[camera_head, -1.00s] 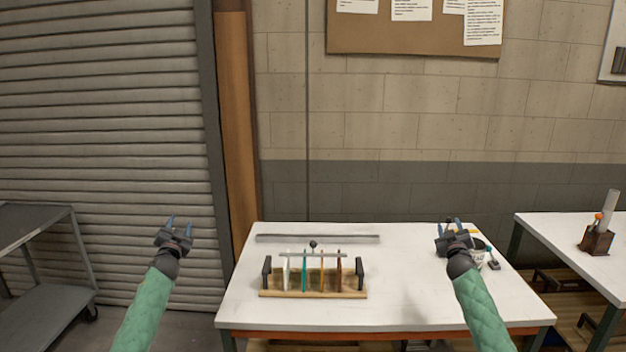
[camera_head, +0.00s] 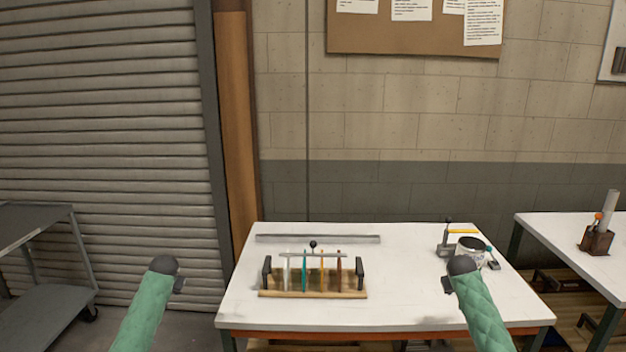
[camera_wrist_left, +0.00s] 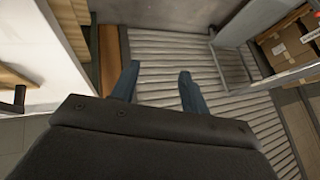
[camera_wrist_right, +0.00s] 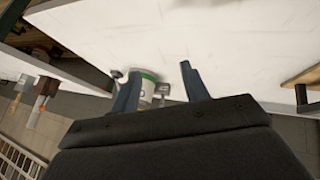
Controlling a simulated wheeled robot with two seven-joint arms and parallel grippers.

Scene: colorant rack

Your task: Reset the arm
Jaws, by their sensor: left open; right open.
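In the left wrist view my left gripper (camera_wrist_left: 158,88) is open and empty, its two dark blue fingers apart, beside the table and in front of the shutter. In the right wrist view my right gripper (camera_wrist_right: 158,85) is open, with the white tabletop and a white-and-green can (camera_wrist_right: 148,88) behind its fingers. In the head view the fingers of both grippers are hidden; only my forearms and dark wrists show, left of the table and over its right part. The wooden colorant rack (camera_head: 312,293), with several coloured upright pieces and black end handles, stands on the white table (camera_head: 400,300).
A grey bar (camera_head: 318,238) lies behind the rack. A can (camera_head: 470,250) and small tools stand at the table's right. A grey cart (camera_head: 40,270) is at far left; another table (camera_head: 580,250) with a holder (camera_head: 596,240) is at right.

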